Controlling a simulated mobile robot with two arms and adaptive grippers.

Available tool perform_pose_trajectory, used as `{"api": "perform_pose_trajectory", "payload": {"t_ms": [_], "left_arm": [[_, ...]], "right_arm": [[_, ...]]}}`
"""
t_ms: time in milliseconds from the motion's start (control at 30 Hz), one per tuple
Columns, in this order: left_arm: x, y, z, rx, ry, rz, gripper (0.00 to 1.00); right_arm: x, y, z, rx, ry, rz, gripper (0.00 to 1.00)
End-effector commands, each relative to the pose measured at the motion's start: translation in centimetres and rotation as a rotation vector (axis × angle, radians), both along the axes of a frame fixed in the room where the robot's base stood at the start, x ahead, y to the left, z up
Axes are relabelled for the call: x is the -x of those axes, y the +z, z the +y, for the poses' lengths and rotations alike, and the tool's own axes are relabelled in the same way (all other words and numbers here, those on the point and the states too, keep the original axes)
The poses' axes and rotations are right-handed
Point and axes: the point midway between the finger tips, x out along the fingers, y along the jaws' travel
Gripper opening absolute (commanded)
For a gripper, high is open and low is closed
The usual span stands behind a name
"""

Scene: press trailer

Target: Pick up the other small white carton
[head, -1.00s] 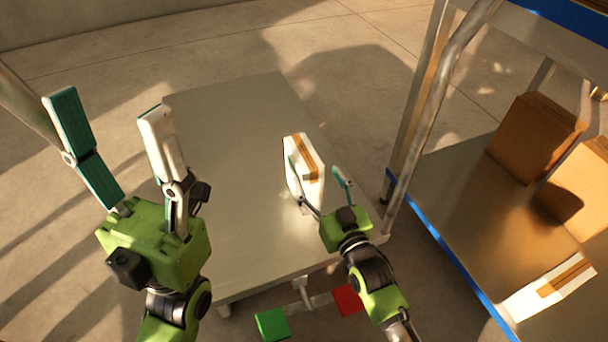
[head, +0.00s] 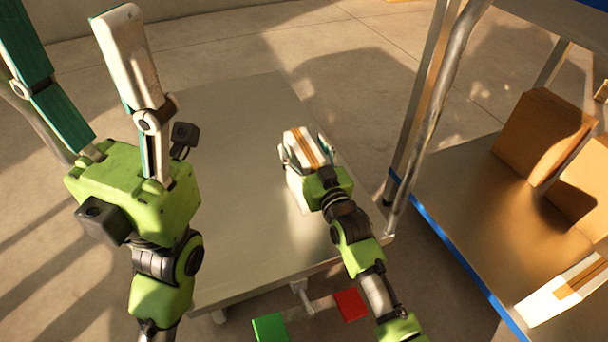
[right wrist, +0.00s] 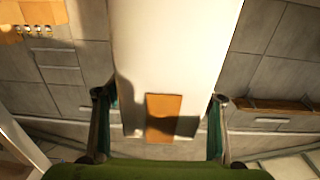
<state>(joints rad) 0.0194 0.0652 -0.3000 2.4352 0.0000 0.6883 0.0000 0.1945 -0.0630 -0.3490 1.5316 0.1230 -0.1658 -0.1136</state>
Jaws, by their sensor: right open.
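A small white carton with a brown tape strip (head: 303,146) stands on the grey platform (head: 225,130), near its right side. My right gripper (head: 302,152) is at this carton, its fingers around it and partly hidden. In the right wrist view the carton's white face (right wrist: 178,60) lies between the two open fingers (right wrist: 160,125); firm contact is not visible. Another white carton with brown tape (head: 565,290) lies on the shelf at the lower right, cut off by the picture edge. My left gripper (head: 72,35) is open and empty, at the left.
The blue-edged shelf (head: 455,225) holds brown boxes (head: 540,135) at the right. A metal post (head: 425,110) stands between shelf and platform. Green (head: 269,327) and red (head: 350,304) pedals are below the platform's front edge. The platform's left part is clear.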

Motion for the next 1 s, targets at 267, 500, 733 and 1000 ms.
{"api": "perform_pose_trajectory", "payload": {"t_ms": [267, 500, 733, 1000], "left_arm": [[0.0, 0.0, 0.0, 0.0, 0.0, 0.001, 0.59], [0.0, 0.1, 0.0, 0.0, -0.001, 0.001, 0.59], [0.0, 0.2, 0.0, 0.0, -0.001, 0.0, 0.59], [-0.3, -0.2, 0.2, 0.004, -0.001, 0.039, 0.59]], "right_arm": [[0.0, 0.0, 0.0, 0.0, 0.0, 0.0, 0.24], [0.0, 0.7, 0.0, -0.005, 0.0, -0.012, 0.0], [0.0, 0.8, 0.0, -0.004, 0.0, -0.011, 0.0], [0.0, 2.5, 0.0, -0.005, 0.0, -0.013, 0.0]]}}
